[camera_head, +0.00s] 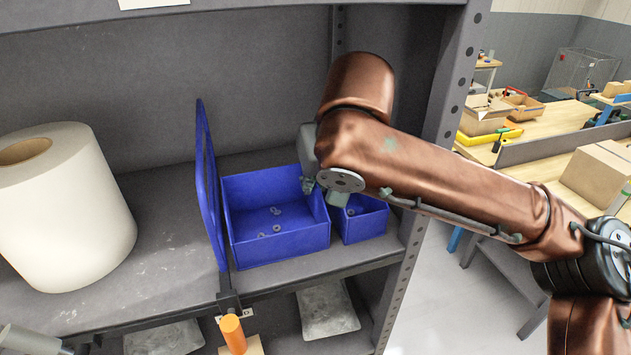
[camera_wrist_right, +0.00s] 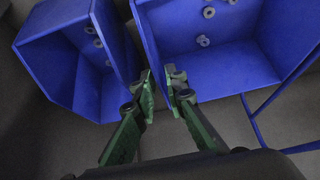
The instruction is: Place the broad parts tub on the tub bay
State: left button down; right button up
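The broad parts tub (camera_head: 275,245) is a blue open box with a few grey rings in it, standing on the grey shelf. A narrower blue tub (camera_head: 366,228) stands close to its right, partly hidden by my arm. My right gripper (camera_head: 312,187) reaches down at the broad tub's right wall. In the right wrist view, the broad tub (camera_wrist_right: 215,65) is on the right and the narrow tub (camera_wrist_right: 65,55) on the left. I cannot identify the tub bay.
A blue frame divider (camera_head: 208,180) stands upright just left of the broad tub. A large white roll (camera_head: 75,215) stands further left, with bare shelf (camera_head: 165,225) between. A perforated post (camera_head: 455,90) bounds the right side. An orange cylinder (camera_head: 233,335) is below the shelf edge.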

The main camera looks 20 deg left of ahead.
jog(key=shift+s+d+r, duration=0.1)
jog(key=shift+d+r, duration=0.05)
jog(key=shift+r, duration=0.35)
jog(key=v, duration=1.1)
